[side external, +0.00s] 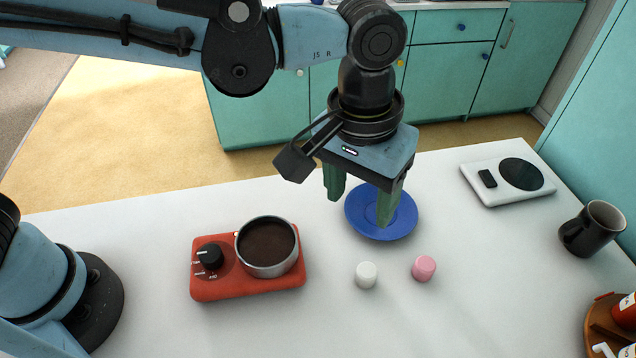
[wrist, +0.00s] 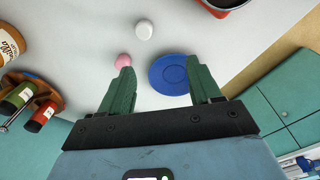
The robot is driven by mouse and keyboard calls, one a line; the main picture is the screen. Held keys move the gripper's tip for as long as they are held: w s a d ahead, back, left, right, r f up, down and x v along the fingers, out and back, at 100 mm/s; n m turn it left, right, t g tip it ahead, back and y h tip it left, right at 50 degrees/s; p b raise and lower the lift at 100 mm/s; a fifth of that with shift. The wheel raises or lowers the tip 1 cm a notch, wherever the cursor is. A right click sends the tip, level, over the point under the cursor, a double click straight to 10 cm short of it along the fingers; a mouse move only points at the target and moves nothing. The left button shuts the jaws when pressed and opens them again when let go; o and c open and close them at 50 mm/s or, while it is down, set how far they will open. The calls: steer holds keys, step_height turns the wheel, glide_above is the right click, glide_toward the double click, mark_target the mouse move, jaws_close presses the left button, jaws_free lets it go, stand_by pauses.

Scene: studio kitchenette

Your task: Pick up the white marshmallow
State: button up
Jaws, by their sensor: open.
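The white marshmallow (side external: 366,274) stands on the white table in front of the blue saucer, left of a pink marshmallow (side external: 424,268). In the wrist view the white marshmallow (wrist: 144,29) is at the top middle, beyond my fingertips, with the pink marshmallow (wrist: 123,61) close to the left fingertip. My gripper (side external: 362,208) is open and empty, pointing down above the blue saucer (side external: 405,222), behind the white marshmallow. Its two green fingers (wrist: 158,76) are well apart in the wrist view, and the saucer (wrist: 168,78) shows between them.
A red burner (side external: 212,287) with a pot of dark liquid (side external: 267,250) stands left of the white marshmallow. A white scale (side external: 500,193) and a black mug (side external: 592,228) are at the right. A wooden rack with bottles (side external: 600,318) sits at the lower right. The front middle table is clear.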

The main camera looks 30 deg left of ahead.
mark_target(367, 269)
steer(key=d+f, duration=0.1)
steer(key=f, duration=0.3)
steer(key=d+f, duration=0.1)
steer(key=f, duration=0.3)
steer(key=s+d+f, duration=0.1)
steer(key=f, duration=0.4)
steer(key=shift+s+d+f, duration=0.1)
steer(key=shift+d, duration=0.05)
steer(key=c, duration=1.1)
